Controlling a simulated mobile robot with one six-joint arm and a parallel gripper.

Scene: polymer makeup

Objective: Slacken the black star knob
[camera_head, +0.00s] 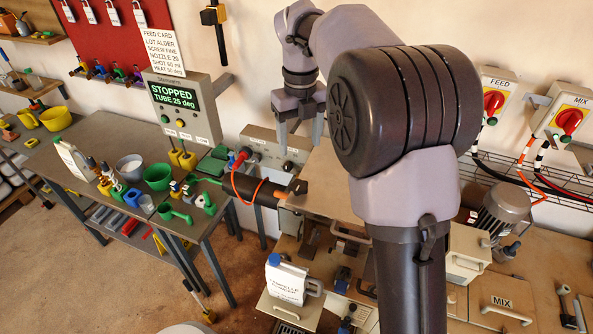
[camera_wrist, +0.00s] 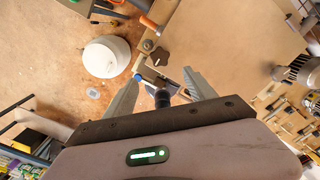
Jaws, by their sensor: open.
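A dark, lobed knob (camera_wrist: 160,57), which looks like the black star knob, shows in the wrist view at the edge of a tan board, beyond my fingertips. A small dark shape (camera_head: 298,187) at the end of the black tube in the head view may be the same knob; it is too small to be sure. My gripper (camera_head: 300,141) is open, pointing down above the bench by the grey control box. In the wrist view its two fingers (camera_wrist: 158,82) are spread, with a dark cylindrical part (camera_wrist: 162,98) visible between them. Nothing is visibly held.
The black tube (camera_head: 255,188) with an orange cable lies left of the tan board (camera_head: 335,180). A white jug (camera_head: 287,280) stands in front. A side table (camera_head: 90,140) holds cups and bottles. The stopped display (camera_head: 178,95) is behind. A motor (camera_head: 503,210) sits at right.

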